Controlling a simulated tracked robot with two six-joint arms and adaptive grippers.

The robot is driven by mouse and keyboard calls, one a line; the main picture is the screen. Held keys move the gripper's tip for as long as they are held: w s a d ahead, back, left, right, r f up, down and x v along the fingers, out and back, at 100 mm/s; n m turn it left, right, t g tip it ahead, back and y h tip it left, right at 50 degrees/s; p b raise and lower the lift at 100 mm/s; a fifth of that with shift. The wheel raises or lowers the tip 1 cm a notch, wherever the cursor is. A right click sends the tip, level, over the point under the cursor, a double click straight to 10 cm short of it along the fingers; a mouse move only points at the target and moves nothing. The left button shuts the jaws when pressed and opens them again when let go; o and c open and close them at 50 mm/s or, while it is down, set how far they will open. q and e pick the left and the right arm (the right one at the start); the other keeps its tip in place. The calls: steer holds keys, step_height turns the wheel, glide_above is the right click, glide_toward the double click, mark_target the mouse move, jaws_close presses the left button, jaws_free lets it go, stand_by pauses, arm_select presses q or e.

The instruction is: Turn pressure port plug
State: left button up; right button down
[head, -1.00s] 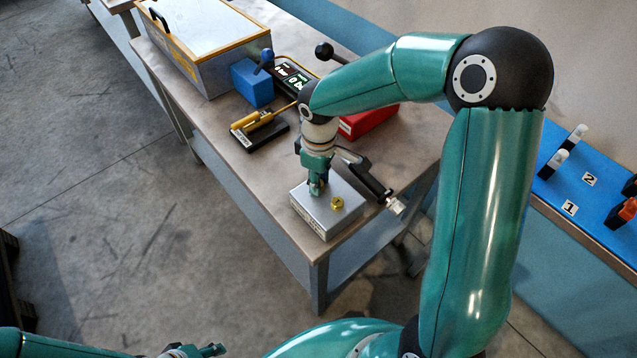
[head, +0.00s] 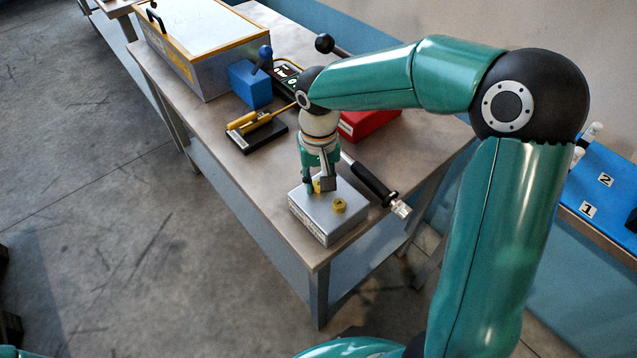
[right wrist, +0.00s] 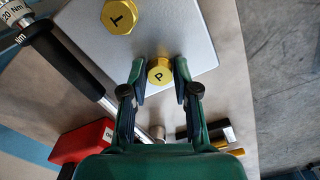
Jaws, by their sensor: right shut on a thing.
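A grey metal block (head: 322,222) sits at the near corner of the table. On its top are two yellow hex plugs. The one marked P (right wrist: 159,74) is between the fingertips of my right gripper (head: 319,186), and a bit of its yellow shows in the head view (head: 317,187). The right gripper points down and is shut on the P plug, a fingertip on either side, as the right wrist view shows. The plug marked T (head: 339,205) stands free beside it, and shows in the right wrist view (right wrist: 118,16). My left gripper is out of view.
A torque wrench with a black grip (head: 371,181) lies right behind the block. A red box (head: 369,124), a yellow tool on a black stand (head: 257,132), a blue block (head: 249,84) and a display unit (head: 287,76) stand farther back. The table's front edge is close to the block.

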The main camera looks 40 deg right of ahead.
mark_target(318, 184)
steer(key=shift+w+m, duration=0.1)
steer(key=shift+m, duration=0.7)
steer(key=shift+r, duration=0.1)
steer(key=c, duration=0.9)
jaws_free()
steer(key=shift+o, duration=0.2)
step_height(318, 184, up, 12)
